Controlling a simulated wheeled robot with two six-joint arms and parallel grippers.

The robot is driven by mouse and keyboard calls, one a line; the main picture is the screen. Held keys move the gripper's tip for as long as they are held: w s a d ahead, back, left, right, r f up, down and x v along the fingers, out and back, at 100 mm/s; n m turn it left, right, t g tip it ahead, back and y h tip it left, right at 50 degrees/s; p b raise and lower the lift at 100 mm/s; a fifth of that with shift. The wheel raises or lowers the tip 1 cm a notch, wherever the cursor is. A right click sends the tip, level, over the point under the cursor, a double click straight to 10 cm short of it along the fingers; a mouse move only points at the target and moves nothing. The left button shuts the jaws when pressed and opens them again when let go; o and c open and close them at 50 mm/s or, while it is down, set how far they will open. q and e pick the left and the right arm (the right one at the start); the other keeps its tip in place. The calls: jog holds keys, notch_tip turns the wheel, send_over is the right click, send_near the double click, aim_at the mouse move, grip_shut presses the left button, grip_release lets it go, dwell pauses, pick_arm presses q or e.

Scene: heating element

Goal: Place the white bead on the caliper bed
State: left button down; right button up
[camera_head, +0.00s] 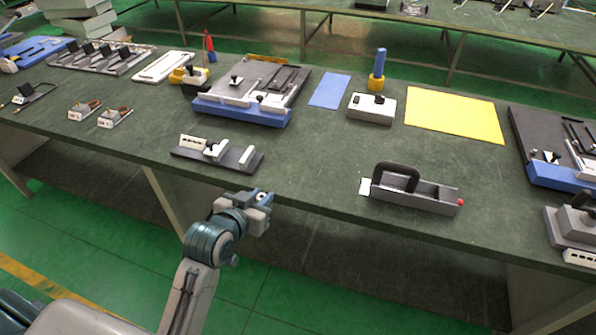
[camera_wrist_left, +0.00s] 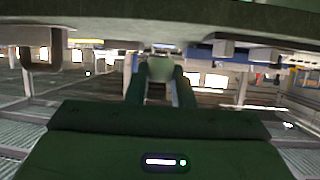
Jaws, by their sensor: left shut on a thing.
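My left gripper (camera_head: 262,197) is in front of the table's near edge, below and to the right of a dark low bed with pale blocks, which looks like the caliper bed (camera_head: 228,158). In the left wrist view, the gripper (camera_wrist_left: 160,84) is shut on a pale, roundish thing, which looks like the white bead (camera_wrist_left: 160,68). In the head view the bead (camera_head: 261,196) shows only as a small light spot between the fingers. The bead is apart from the bed. My right gripper is not in view.
The dark green table (camera_head: 310,165) has its near edge just beyond the gripper. A grey device with a black handle (camera_head: 398,176) stands to the right. A blue-edged fixture (camera_head: 240,113) stands behind the bed.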

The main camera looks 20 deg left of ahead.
pick_arm(q)
jog(key=p, duration=0.3)
send_over(295, 176)
jog(key=s, duration=0.3)
jog(key=shift+w+a+f, duration=0.2)
jog(key=shift+a+f, duration=0.05)
jog(key=shift+f, duration=0.3)
jog(key=shift+w+d+f, duration=0.1)
jog(key=shift+w+d, duration=0.05)
jog(key=shift+w, duration=0.45)
jog(key=shift+w+d+f+p, duration=0.1)
jog(key=shift+w+f+p, duration=0.25)
jog(key=shift+f+p, duration=0.25)
jog(key=shift+w+d+f+p, duration=0.1)
jog(key=shift+w+f+p, duration=0.25)
jog(key=shift+f+p, duration=0.15)
jog(key=shift+f, duration=0.5)
jog(key=shift+s, duration=0.1)
jog(key=shift+f, duration=0.1)
jog(key=shift+f, duration=0.15)
jog(key=c, duration=1.3)
grip_release()
